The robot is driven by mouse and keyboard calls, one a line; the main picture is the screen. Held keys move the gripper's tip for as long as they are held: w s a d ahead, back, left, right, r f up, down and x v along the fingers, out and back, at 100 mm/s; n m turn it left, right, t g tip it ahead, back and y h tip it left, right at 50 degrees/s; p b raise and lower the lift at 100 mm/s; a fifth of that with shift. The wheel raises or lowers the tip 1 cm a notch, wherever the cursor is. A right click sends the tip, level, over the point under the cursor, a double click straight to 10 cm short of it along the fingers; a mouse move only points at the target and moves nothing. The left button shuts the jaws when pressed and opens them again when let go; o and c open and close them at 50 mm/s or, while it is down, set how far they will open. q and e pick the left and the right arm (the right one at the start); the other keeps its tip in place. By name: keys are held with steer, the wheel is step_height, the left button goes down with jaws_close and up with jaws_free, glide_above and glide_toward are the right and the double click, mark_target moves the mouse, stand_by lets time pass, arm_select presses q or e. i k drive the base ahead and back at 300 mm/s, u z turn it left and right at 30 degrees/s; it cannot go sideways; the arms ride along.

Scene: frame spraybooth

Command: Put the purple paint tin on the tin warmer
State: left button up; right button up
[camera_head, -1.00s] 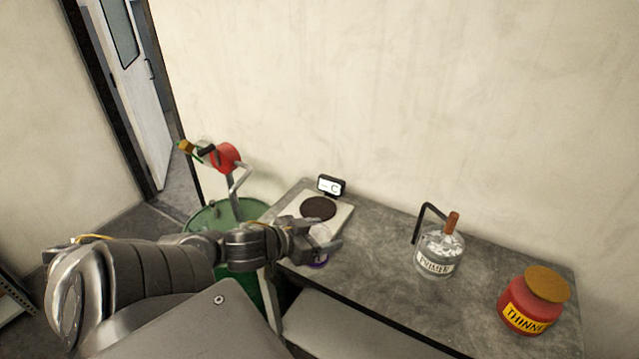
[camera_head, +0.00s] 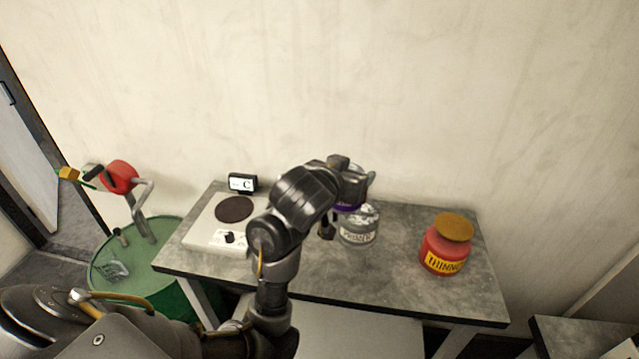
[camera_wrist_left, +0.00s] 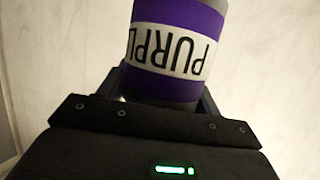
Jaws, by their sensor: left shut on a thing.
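The purple paint tin (camera_wrist_left: 177,50) fills the top of the left wrist view, its label upside down there. My left gripper (camera_head: 352,186) is shut on it. In the head view only a strip of the tin (camera_head: 349,208) shows below the gripper, beside and partly in front of the primer can. The tin warmer (camera_head: 205,238) is a white plate with a dark round heating disc (camera_head: 234,209) and a black knob, at the left end of the bench. Its disc is bare. My right gripper is not in view.
The primer can (camera_head: 359,228) stands close to my left gripper. A red thinner jar (camera_head: 446,246) stands farther right on the grey bench (camera_head: 400,285). A small display (camera_head: 242,183) stands behind the warmer. A green drum (camera_head: 140,262) with a red pump is left of the bench.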

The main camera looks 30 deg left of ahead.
mark_target(234, 209)
steer(key=u, duration=0.05)
steer(key=k, duration=1.2)
steer(key=u, duration=1.05)
steer(key=i, duration=1.2)
steer(key=z, duration=0.65)
steer(key=i, duration=0.35)
steer(key=z, duration=0.45)
